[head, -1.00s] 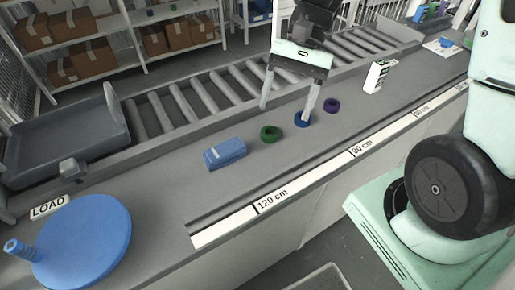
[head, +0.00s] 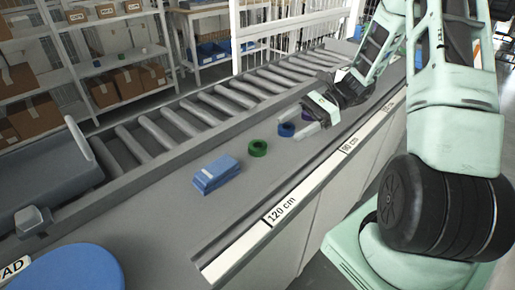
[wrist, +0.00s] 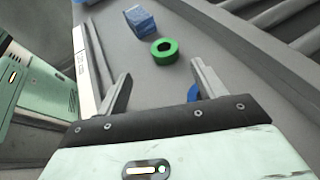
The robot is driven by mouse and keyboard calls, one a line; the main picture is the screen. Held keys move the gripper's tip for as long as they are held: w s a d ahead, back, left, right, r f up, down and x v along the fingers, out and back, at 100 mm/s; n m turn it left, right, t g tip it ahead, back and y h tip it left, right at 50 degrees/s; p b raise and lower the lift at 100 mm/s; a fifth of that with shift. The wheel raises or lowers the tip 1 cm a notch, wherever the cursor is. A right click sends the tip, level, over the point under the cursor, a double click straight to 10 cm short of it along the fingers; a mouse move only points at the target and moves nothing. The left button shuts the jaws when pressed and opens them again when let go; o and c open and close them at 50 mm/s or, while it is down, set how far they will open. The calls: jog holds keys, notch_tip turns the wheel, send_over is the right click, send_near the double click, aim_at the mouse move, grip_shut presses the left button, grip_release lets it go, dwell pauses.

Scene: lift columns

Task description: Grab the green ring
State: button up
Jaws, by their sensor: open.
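The green ring (head: 258,148) lies flat on the grey counter, between a blue block and a blue ring. In the wrist view the green ring (wrist: 164,51) is ahead of my fingertips, towards the right finger. My gripper (head: 310,119) is low over the counter to the right of the green ring, its fingers pointing towards it. In the wrist view my gripper (wrist: 160,84) has its fingers wide apart with nothing gripped between them. The blue ring (head: 287,130) is close to my fingers, and in the wrist view it is partly hidden by the right finger.
The blue block (head: 216,174) lies left of the green ring. A purple ring (head: 308,115) is partly hidden by my gripper. A roller conveyor (head: 200,121) runs behind the counter. A marked rail (head: 298,195) lines the front edge.

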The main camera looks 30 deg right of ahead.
send_near(253, 148)
jog(key=x, duration=0.2)
jog(key=shift+a+f, duration=0.15)
jog(key=shift+f, duration=0.2)
jog(key=shift+w+p+x, duration=0.2)
jog(key=shift+x, duration=1.2)
jog(key=shift+w+p+x, duration=0.2)
jog(key=shift+x, duration=1.2)
jog(key=shift+f, duration=0.1)
jog(key=c, duration=1.1)
